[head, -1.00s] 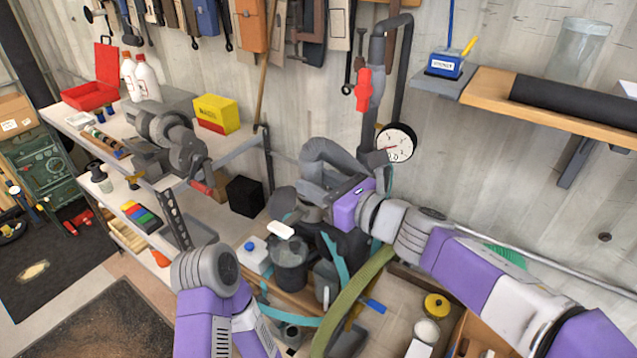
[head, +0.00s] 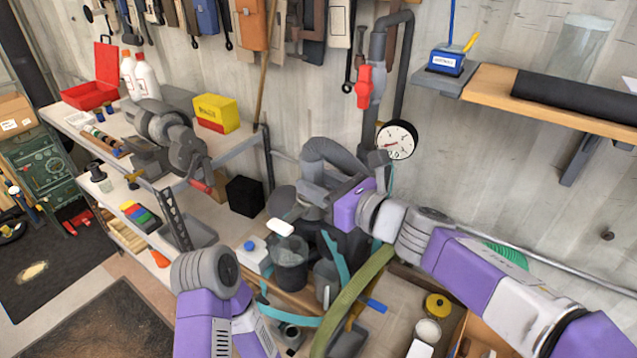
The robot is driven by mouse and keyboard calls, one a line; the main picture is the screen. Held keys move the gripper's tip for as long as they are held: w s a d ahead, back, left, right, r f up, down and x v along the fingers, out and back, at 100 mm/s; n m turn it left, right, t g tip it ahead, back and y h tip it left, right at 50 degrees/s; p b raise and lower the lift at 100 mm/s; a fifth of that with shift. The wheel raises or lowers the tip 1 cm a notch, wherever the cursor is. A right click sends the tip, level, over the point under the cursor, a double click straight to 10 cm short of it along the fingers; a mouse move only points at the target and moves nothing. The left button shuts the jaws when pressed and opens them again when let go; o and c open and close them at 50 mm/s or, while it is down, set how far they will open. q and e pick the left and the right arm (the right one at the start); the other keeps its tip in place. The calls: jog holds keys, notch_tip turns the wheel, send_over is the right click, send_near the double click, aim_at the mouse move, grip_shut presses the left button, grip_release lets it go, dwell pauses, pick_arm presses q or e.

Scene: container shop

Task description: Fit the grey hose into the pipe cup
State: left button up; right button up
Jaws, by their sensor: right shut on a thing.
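The grey hose (head: 332,152) is a thick, ribbed tube bent in an arch in the middle of the head view. My right gripper (head: 314,193) is shut on the hose near its left, lower part; its fingers are partly hidden against the dark things behind. The grey wall pipe (head: 371,122) comes down past a red valve handle. Its lower end, where the pipe cup (head: 377,158) appears to be, is beside the gauge. The hose's right side is close to this end, partly behind my right wrist. I cannot tell whether they touch. My left gripper is out of view.
A round white gauge (head: 397,140) is right beside the pipe's lower end. A wooden shelf (head: 490,88) juts from the wall at right. A dark bucket (head: 291,272) and an olive strap (head: 352,300) are below my right gripper.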

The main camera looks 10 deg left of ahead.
jog(key=shift+f, duration=0.2)
jog(key=o, duration=1.3)
jog(key=v, duration=0.7)
jog(key=shift+s+d+b, duration=0.15)
jog(key=shift+d+b, duration=0.15)
jog(key=shift+b, duration=0.05)
